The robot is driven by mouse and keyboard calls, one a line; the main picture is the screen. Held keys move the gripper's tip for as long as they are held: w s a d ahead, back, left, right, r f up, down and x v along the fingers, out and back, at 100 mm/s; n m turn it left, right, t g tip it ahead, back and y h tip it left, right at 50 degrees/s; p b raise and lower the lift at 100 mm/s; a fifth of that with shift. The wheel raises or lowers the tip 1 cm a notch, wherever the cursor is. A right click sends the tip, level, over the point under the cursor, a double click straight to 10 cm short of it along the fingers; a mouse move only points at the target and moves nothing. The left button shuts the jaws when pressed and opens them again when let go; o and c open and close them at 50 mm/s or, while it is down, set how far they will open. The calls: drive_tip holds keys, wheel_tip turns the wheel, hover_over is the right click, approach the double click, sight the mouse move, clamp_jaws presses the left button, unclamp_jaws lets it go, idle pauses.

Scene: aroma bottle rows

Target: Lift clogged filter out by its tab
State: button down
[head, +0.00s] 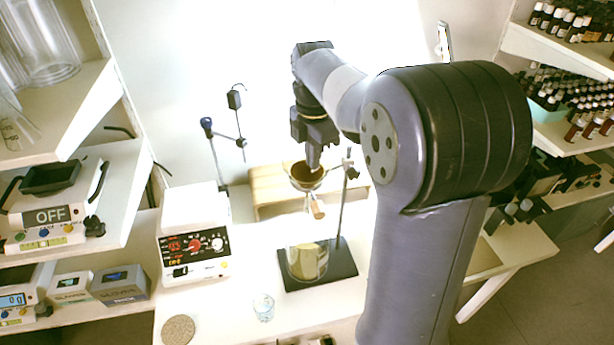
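The filter (301,181) shows as a brown, cone-like shape in a funnel (308,187) held on a dark stand (340,205) on the bench. My gripper (314,166) points down right over the funnel, its fingertips at or just above the filter's rim. The fingers look close together, but I cannot tell whether they grip the filter's tab, which I cannot make out. A glass beaker (308,262) with yellowish content stands on the stand's black base (335,268) below the funnel.
A white device with red and white knobs (195,245) stands left of the stand. A small glass (263,306) and a round tan disc (178,330) lie near the front. A wooden box (265,190) is behind. Shelves of bottles (575,95) are at right.

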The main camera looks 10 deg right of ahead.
wheel_tip(320, 180, up, 12)
drive_tip(key=r+p, duration=0.1)
drive_tip(key=p, duration=0.1)
wheel_tip(320, 180, up, 8)
drive_tip(key=p, duration=0.2)
hover_over(316, 176)
drive_tip(key=w, duration=0.2)
drive_tip(key=shift+s+r, duration=0.1)
drive_tip(key=shift+r, duration=0.05)
idle(0.4)
drive_tip(key=s+f+b, duration=0.1)
drive_tip(key=s+b, duration=0.4)
drive_tip(key=s, duration=0.9)
drive_tip(key=shift+f, duration=0.15)
